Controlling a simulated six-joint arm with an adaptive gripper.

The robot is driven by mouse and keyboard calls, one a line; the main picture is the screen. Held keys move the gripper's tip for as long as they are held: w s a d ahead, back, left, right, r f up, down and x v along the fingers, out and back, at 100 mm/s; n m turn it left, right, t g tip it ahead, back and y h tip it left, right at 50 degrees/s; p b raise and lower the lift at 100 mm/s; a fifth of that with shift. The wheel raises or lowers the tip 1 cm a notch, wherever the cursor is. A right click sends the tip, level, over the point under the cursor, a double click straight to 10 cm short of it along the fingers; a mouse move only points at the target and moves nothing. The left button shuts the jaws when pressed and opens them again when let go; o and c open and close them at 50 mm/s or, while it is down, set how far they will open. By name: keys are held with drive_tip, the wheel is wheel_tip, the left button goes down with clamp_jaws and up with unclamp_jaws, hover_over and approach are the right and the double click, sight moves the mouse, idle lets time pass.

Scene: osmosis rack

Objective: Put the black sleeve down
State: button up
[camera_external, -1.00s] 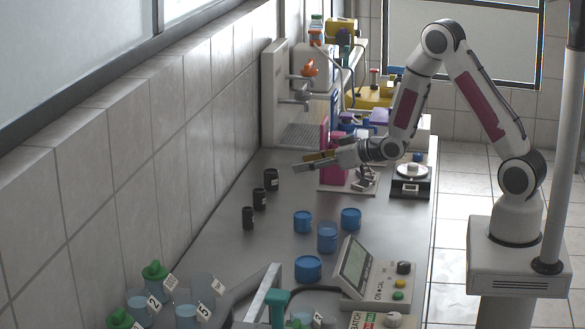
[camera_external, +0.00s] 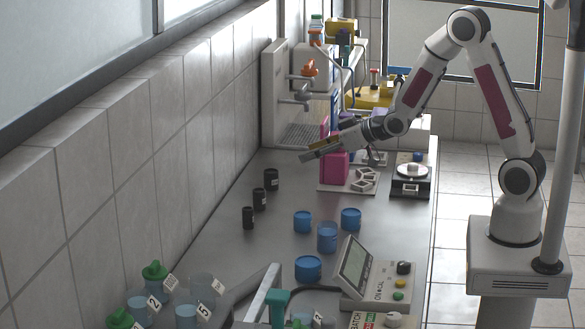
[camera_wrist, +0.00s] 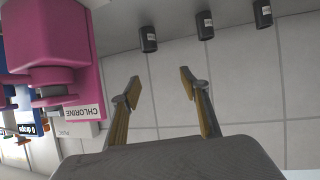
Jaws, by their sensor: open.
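Three black sleeves stand upright on the bench along the tiled wall: a far one (camera_external: 271,180), a middle one (camera_external: 259,199) and a near one (camera_external: 248,217). In the wrist view they show along the top edge as a left one (camera_wrist: 148,39), a middle one (camera_wrist: 205,26) and a right one (camera_wrist: 263,13). My gripper (camera_external: 305,155) is in the air above the bench, up and to the right of the far sleeve. In the wrist view my gripper (camera_wrist: 160,75) has its fingers apart with nothing between them, and it touches no sleeve.
A pink chlorine holder (camera_external: 334,168) stands just below and beside my gripper, a collision risk. Blue containers (camera_external: 327,237) and a display device (camera_external: 372,275) occupy the near bench. The tiled wall (camera_external: 190,130) bounds the left side. The bench middle (camera_external: 285,200) is clear.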

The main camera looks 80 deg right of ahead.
drive_tip(key=s+a+r+g, duration=0.2)
drive_tip(key=s+a+r, duration=0.3)
drive_tip(key=s+r, duration=0.1)
drive_tip(key=s+a+r+g, duration=0.1)
drive_tip(key=s+a, duration=0.3)
drive_tip(key=s, duration=0.5)
drive_tip(key=s+a+r+n+g+y, duration=0.1)
drive_tip(key=s+a, duration=0.3)
drive_tip(key=s, duration=0.6)
drive_tip(key=s+a+r+g+y, duration=0.1)
drive_tip(key=s+a, duration=0.3)
drive_tip(key=s, duration=0.6)
drive_tip(key=shift+r+n+g, duration=0.3)
drive_tip(key=shift+r+g, duration=0.5)
drive_tip(key=shift+g, duration=0.1)
drive_tip(key=shift+s, duration=0.1)
drive_tip(key=o, duration=0.5)
